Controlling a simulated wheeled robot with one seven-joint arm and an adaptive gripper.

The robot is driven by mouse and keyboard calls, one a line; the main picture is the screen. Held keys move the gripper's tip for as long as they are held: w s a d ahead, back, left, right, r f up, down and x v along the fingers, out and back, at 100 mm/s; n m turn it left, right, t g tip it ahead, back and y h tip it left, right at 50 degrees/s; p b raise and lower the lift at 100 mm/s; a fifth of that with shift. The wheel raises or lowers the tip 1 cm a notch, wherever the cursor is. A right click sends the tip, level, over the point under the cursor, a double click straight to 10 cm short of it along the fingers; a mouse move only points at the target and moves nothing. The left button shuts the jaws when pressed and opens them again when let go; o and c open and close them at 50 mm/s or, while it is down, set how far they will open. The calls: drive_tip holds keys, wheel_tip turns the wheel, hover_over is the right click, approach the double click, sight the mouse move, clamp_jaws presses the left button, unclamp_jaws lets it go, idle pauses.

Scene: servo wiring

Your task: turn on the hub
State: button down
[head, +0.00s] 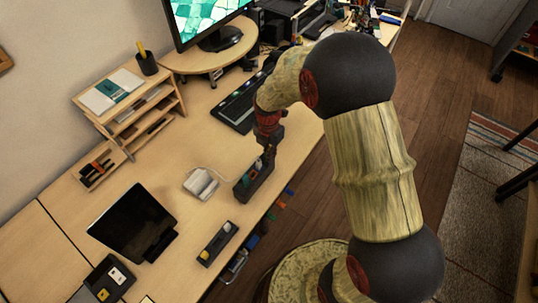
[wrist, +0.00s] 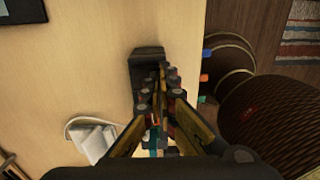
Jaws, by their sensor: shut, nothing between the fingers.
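A long dark box (head: 243,190), which looks like the hub, lies near the table's front edge. It also shows in the wrist view (wrist: 146,58), where one bare end sticks out past my fingertips. My gripper (head: 266,158) points down over this box, its fingers close together and empty. In the wrist view the fingers (wrist: 162,80) cover much of the box, and small coloured parts show between the finger links. I cannot tell whether the tips touch the box, and its switch cannot be made out.
A smaller dark box (head: 218,244) with a yellow and a pale round part lies nearer on the table. A white object (head: 201,183) sits left of the hub. A black keyboard (head: 240,104), a dark tablet (head: 133,222) and a wooden organizer (head: 130,108) stand around. Small coloured pieces show along the table edge.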

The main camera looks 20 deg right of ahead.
drive_tip(key=shift+s+d+f+t, duration=0.15)
drive_tip(key=shift+f+t, duration=0.05)
drive_tip(key=shift+t, duration=0.1)
drive_tip(key=shift+r, duration=0.1)
drive_tip(key=shift+w+a+r, duration=0.25)
drive_tip(key=shift+w+a, duration=0.3)
drive_tip(key=shift+w, duration=0.15)
drive_tip(key=shift+r+p, duration=0.1)
drive_tip(key=shift+p, duration=0.2)
